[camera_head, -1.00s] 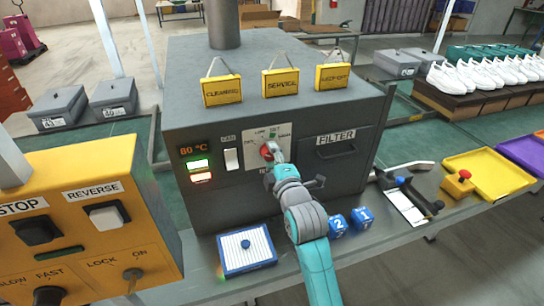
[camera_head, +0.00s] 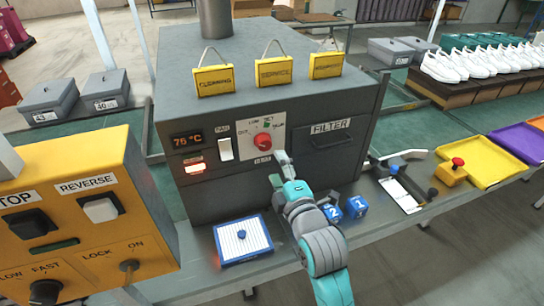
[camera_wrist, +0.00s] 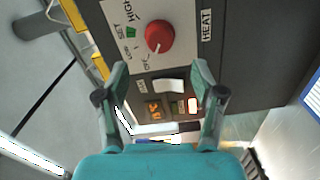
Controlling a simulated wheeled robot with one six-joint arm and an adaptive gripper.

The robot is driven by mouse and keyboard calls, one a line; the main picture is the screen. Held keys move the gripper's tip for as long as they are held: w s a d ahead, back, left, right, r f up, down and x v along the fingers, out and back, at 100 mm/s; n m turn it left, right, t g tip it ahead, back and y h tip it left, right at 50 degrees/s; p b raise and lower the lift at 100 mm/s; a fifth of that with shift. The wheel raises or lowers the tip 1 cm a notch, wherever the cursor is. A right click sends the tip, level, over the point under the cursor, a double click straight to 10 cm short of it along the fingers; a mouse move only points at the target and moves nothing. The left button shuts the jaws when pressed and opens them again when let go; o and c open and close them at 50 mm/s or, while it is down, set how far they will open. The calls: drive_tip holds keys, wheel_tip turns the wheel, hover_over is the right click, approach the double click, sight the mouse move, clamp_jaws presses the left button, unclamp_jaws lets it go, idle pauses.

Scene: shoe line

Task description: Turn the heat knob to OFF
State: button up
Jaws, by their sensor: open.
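The red heat knob (camera_head: 262,141) sits on a white dial plate (camera_head: 248,127) on the front of the dark grey heater box. It also shows in the wrist view (camera_wrist: 159,36), with a small pale mark on its lower edge that appears to face the OFF lettering. The lettering is small, so I cannot tell the exact setting. My gripper (camera_head: 282,168) is open and empty, in front of the box, below and right of the knob. In the wrist view the knob lies beyond the gap between my fingers (camera_wrist: 160,76), apart from them.
A display (camera_head: 187,139) reads about 76 °C above a lit reddish lamp (camera_head: 195,168). A white fan switch (camera_head: 225,148) is left of the knob. A filter handle (camera_head: 333,136) sticks out at right.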

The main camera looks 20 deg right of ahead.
drive_tip(key=shift+s, duration=1.3)
drive_tip(key=s+f+m+g, duration=0.2)
drive_tip(key=s+f+m, duration=0.6)
drive_tip(key=s+f, duration=1)
drive_tip(key=s+r+m+g, duration=0.1)
drive_tip(key=s+m, duration=0.7)
drive_tip(key=s, duration=1.5)
drive_tip(key=shift+s, duration=0.35)
